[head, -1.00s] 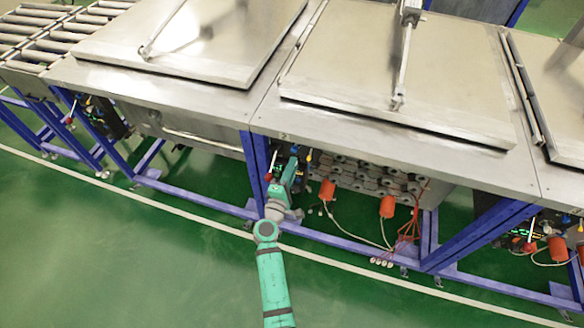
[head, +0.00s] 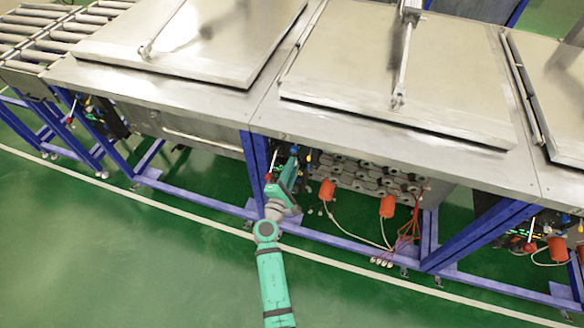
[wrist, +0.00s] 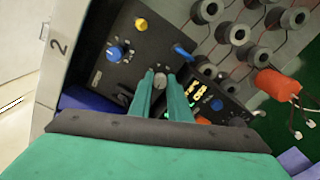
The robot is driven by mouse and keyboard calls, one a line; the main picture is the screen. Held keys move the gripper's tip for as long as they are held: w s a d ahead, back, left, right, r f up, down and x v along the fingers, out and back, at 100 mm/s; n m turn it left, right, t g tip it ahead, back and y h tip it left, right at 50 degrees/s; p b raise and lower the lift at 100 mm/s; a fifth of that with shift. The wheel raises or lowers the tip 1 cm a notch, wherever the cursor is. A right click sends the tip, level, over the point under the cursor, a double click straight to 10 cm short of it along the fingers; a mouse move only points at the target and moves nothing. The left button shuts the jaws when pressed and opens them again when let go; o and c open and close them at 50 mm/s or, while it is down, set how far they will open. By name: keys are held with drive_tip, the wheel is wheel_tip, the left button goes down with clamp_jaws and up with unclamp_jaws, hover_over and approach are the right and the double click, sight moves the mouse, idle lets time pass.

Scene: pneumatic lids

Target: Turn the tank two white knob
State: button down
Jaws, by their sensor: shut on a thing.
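The tank two control panel (wrist: 93,101) is dark and sits beside a pale frame marked "2" in the wrist view. The small whitish knob (wrist: 160,80) is on this panel, between my fingertips and partly covered by them. My gripper (wrist: 161,76) is shut on this knob, with one green finger on each side. In the head view my gripper (head: 292,158) reaches under the front edge of the middle tank (head: 400,150), where the knob is hidden.
On the panel, a blue knob (wrist: 115,52) and a yellow button (wrist: 141,24) lie left of my fingers, and a blue lever (wrist: 182,52) to the right. Orange cylinders (head: 387,206) hang right of my arm. A blue frame post (head: 257,165) stands close left.

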drive_tip(key=c, duration=1.7)
unclamp_jaws()
drive_tip(key=shift+w, duration=0.1)
drive_tip(key=shift+o, duration=0.2)
drive_tip(key=v, duration=1.1)
drive_tip(key=shift+a, duration=0.3)
drive_tip(key=shift+w+d, duration=0.15)
